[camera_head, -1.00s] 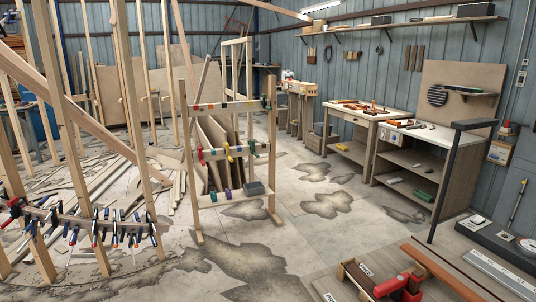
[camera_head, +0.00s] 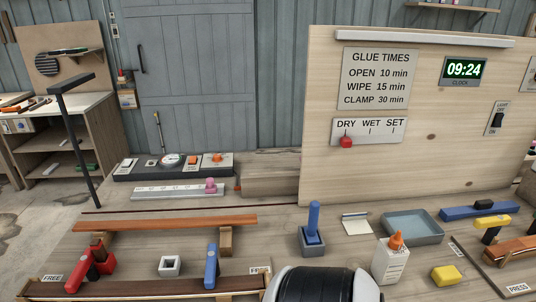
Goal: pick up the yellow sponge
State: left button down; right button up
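The yellow sponge (camera_head: 446,275) lies on the workbench at the lower right. It is a small block, right of the white glue bottle (camera_head: 391,262) with its orange cap and in front of the grey tray (camera_head: 413,228). Nothing touches it that I can see. A black and white part of my own body shows at the bottom centre, left of the bottle. No fingertips of either gripper show in this view.
A blue-handled tool (camera_head: 314,222) stands in a grey holder left of the tray. A yellow and black clamp (camera_head: 491,229) stands right of the sponge. A wooden panel (camera_head: 430,125) rises behind. Red (camera_head: 89,267) and blue (camera_head: 211,267) clamps stand at left.

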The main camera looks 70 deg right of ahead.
aim_at(449, 275)
jog(key=z, duration=0.45)
jog(key=l+z, duration=0.1)
jog(key=z, duration=0.85)
jog(key=l+z, duration=0.1)
jog(key=z, duration=1.3)
jog(key=i+z, duration=0.1)
jog(key=z, duration=0.8)
jog(key=i+l, duration=0.05)
